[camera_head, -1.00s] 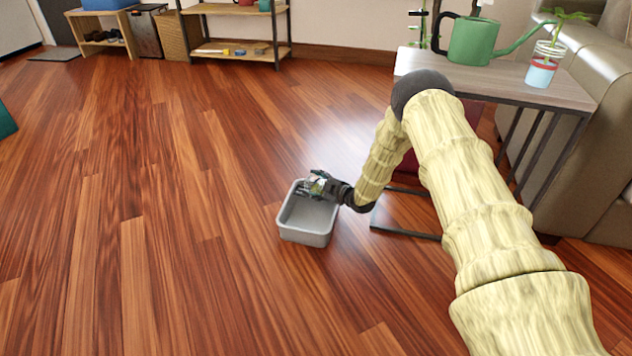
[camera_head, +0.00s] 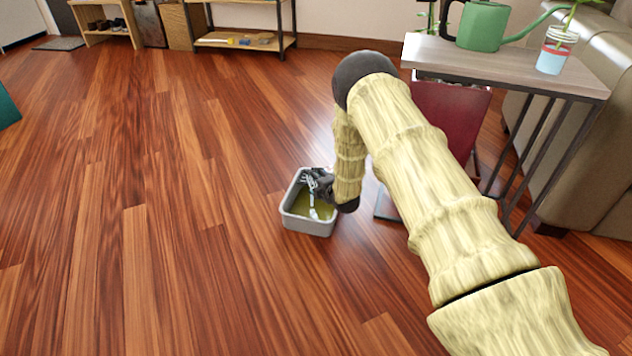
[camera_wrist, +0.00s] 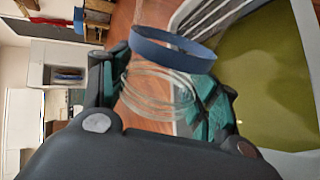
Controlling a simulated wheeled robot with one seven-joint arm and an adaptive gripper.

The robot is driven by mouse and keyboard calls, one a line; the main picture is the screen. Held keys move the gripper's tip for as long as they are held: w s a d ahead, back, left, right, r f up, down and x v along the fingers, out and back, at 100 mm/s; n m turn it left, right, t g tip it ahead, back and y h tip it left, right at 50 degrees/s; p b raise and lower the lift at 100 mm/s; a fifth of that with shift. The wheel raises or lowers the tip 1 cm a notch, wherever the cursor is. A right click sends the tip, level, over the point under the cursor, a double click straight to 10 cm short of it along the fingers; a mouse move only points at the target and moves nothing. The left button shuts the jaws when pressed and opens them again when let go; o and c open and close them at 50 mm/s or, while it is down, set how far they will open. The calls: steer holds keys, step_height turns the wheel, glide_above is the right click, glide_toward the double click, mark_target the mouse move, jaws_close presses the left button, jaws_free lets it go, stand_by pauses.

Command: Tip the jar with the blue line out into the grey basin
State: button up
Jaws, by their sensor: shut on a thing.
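The jar with the blue line (camera_wrist: 172,50) is clear glass with a dark blue band, held between the fingers of my gripper (camera_wrist: 160,92) in the wrist view. It is tipped over, its banded part toward the basin. In the head view my gripper (camera_head: 318,184) is over the back of the grey basin (camera_head: 304,227), which stands on the floor. Olive-green liquid (camera_head: 322,207) covers the basin's bottom, and a pale streak shows above it. The liquid also fills much of the wrist view's right side (camera_wrist: 265,85). Whether any is left in the jar I cannot tell.
A side table (camera_head: 500,68) at the right carries a green watering can (camera_head: 482,25) and a jar with a red band and a plant (camera_head: 555,50). A dark red object (camera_head: 455,110) is under it. A sofa (camera_head: 580,150) stands beyond.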

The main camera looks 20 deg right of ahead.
steer(key=shift+s+a+r+n+h, duration=0.15)
steer(key=shift+a+n+h, duration=0.2)
steer(key=shift+n, duration=0.25)
steer(key=shift+w+a+r+n+h, duration=0.1)
steer(key=shift+a+n+h, duration=0.15)
steer(key=shift+n+h, duration=0.3)
steer(key=shift+t, duration=0.3)
